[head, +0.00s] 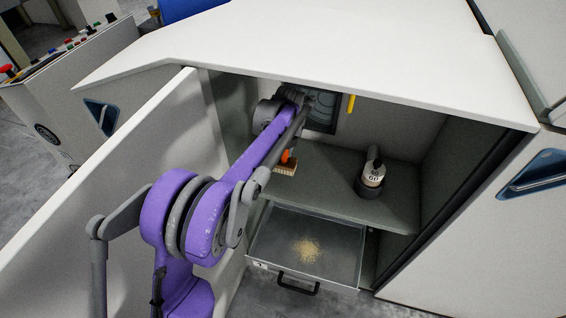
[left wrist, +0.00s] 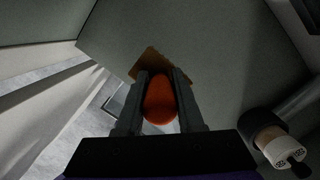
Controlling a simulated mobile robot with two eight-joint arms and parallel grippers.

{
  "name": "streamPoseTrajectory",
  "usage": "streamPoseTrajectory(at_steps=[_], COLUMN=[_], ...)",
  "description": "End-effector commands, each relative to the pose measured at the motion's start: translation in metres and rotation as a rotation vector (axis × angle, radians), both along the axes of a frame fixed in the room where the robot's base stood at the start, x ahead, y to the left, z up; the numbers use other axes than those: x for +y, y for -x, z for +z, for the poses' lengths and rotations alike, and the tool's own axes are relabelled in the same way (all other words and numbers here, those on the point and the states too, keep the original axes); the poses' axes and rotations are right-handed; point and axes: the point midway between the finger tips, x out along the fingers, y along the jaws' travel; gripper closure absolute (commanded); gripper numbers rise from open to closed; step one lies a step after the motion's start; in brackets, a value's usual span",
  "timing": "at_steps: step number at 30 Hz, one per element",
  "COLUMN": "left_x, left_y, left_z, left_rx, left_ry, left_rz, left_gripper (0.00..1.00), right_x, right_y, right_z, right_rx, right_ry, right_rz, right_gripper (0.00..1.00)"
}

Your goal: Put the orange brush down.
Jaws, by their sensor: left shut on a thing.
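The orange brush (head: 287,157) has an orange handle and a tan bristle block, and is inside the open cabinet at the left front part of the grey-green shelf (head: 335,185). In the left wrist view the brush (left wrist: 160,100) has its handle between the two dark fingers of my left gripper (left wrist: 161,76), which is shut on it. The tan block shows beyond the fingertips. In the head view my purple arm hides most of the gripper. I cannot tell whether the bristles touch the shelf. My right gripper is not in view.
Below is an open drawer (head: 262,243) with a small heap of tan crumbs (head: 306,250). The open door (head: 100,190) is at left. The shelf between brush and bottle is clear.

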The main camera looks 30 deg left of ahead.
Motion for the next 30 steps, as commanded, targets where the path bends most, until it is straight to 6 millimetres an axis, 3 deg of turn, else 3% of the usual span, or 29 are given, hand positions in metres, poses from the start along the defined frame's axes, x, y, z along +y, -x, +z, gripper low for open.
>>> streamPoseTrajectory(at_steps=[9,26,27,30], left_x=[0.003,0.003,0.003,0.003], left_y=[-0.001,-0.001,-0.001,-0.001], left_z=[-0.042,-0.053,-0.053,-0.052], left_rx=[0.0,0.0,0.0,0.0], left_ry=[0.0,0.0,0.0,0.0], left_rz=[0.0,0.0,0.0,0.0], left_gripper=[1.0,1.0,0.58,0.4], right_x=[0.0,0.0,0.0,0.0], right_y=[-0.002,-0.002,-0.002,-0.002], right_z=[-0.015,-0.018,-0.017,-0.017], right_rx=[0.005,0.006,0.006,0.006], right_ry=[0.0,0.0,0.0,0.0], right_rz=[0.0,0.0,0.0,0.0], right_gripper=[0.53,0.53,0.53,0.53])
